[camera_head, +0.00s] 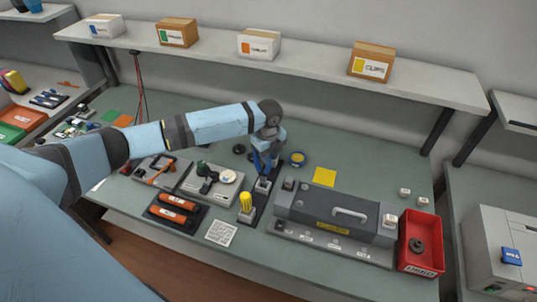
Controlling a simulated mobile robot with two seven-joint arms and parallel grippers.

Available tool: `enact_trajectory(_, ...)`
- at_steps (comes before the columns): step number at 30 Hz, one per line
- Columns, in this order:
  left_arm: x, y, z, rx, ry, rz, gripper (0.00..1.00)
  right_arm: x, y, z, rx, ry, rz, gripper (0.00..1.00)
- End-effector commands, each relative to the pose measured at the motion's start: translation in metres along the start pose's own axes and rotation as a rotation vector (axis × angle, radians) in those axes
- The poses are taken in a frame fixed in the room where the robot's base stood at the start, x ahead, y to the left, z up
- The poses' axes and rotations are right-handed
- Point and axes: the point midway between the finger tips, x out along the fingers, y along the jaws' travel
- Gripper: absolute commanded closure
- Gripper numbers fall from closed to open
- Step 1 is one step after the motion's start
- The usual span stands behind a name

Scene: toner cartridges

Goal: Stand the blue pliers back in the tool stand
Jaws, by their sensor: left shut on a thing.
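My left gripper (270,138) reaches over the middle of the green bench and is shut on the blue pliers (263,162). The pliers hang below it, roughly upright, with their blue handles showing. The tool stand (257,205) is a dark strip with grey sockets, right below the pliers. A yellow-handled tool (246,200) stands in its front socket. The pliers' lower end is at the rear grey socket (263,186); I cannot tell whether it is inside or just above. My right gripper is not in view.
A grey fuser unit (335,213) lies right of the stand, with a red bin (420,243) beyond it. Left are a grey tray (211,184) with parts and a dark tray with orange cartridges (175,209). A blue-yellow roll (297,159) sits behind. Boxes line the shelf above.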

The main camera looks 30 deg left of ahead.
Motion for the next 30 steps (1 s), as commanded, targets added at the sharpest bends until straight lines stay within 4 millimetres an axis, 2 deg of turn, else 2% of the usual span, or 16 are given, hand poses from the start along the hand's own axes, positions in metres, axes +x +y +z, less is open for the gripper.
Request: enact_trajectory(30,0.026,0.0,0.0,0.001,0.001,-0.001,1.0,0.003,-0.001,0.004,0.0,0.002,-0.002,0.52)
